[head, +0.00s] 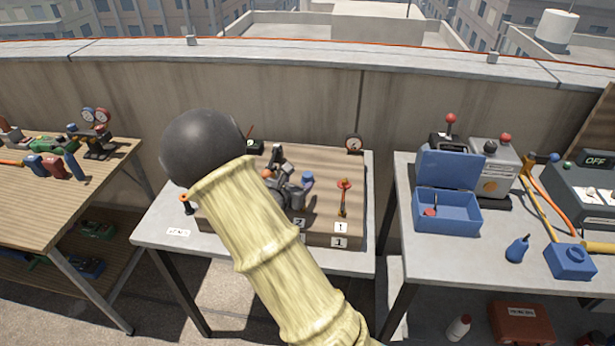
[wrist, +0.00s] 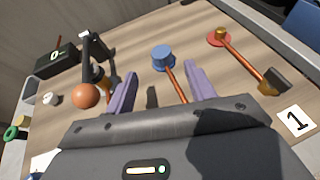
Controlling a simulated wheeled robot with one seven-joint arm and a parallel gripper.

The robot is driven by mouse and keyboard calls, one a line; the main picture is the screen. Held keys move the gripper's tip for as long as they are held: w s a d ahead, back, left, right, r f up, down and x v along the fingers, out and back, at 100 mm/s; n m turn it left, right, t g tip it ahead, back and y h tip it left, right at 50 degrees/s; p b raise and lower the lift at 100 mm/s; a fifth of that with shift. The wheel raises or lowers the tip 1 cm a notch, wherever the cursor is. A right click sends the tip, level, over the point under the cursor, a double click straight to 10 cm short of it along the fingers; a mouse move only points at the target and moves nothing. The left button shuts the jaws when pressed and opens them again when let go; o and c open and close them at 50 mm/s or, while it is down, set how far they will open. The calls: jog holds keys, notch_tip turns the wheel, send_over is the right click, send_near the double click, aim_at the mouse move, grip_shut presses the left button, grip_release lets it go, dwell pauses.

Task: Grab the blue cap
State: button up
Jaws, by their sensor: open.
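The blue cap (wrist: 162,56) sits on the upper end of a thin copper-coloured pipe in the wrist view. It also shows in the head view (head: 307,180), just right of the grey parts at the end of my arm. My gripper (wrist: 160,72) has its two purple fingers apart, with nothing between them. The cap appears ahead of the fingers, between their tips in the picture; I see no contact. The pipe runs down from the cap and passes out of sight behind my gripper body.
Left are an orange ball (wrist: 85,95) and a dark box (wrist: 55,60). All are on the wooden board (head: 322,160). A blue open box (head: 447,212) stands on the right table.

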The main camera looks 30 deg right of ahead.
aim_at(306, 176)
jog(key=shift+w+d+f, duration=0.3)
jog(key=shift+w+d, duration=0.15)
jog(key=shift+d, duration=0.05)
jog(key=shift+p+x, duration=0.4)
jog(key=shift+x, duration=2.2)
jog(key=shift+d+r, duration=0.1)
jog(key=c, duration=1)
jog(key=shift+r, duration=0.1)
notch_tip(306, 176, up, 10)
jog(key=shift+f, duration=0.1)
